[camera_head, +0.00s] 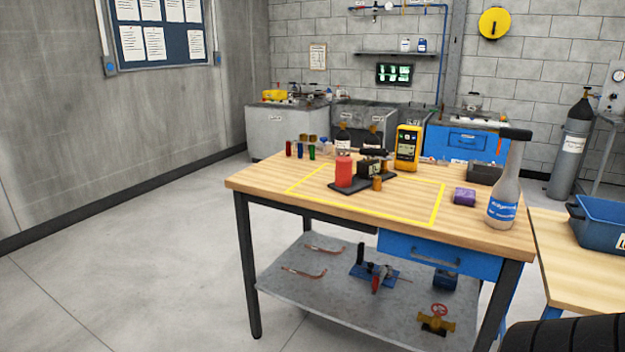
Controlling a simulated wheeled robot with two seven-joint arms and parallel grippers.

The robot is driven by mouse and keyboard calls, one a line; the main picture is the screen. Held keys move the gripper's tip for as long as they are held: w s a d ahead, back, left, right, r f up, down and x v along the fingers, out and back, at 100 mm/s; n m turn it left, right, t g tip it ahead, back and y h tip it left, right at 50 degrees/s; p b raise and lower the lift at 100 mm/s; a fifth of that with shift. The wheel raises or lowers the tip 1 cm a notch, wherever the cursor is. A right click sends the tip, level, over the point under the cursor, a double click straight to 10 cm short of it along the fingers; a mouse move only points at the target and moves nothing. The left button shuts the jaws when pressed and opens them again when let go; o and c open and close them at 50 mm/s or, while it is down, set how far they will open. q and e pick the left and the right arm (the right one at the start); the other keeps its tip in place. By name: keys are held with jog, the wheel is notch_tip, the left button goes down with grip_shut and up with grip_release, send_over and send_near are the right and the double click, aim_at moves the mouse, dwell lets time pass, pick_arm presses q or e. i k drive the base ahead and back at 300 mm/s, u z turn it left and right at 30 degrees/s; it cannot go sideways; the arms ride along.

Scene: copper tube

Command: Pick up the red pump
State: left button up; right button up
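The likely red pump (344,172) is a red upright cylinder on a dark flat base, next to a black block-shaped part with a small brass-coloured piece. It stands on the wooden workbench (290,197), inside or at the edge of a yellow-taped rectangle. Its far side is hidden. Neither of my grippers is in view. A dark ribbed shape fills the bottom right corner; I cannot tell what it is.
Near the pump are a yellow meter (407,147), small coloured cylinders and dark bottles. A purple block (464,196) and a tall bottle (505,187) stand to the right. The lower shelf (330,300) holds copper tubes and tools. Floor to the left is clear.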

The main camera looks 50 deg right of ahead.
aim_at(346, 184)
jog(key=i, duration=1.45)
jog(key=z, duration=1.2)
jog(key=i, duration=1)
jog(key=z, duration=1.15)
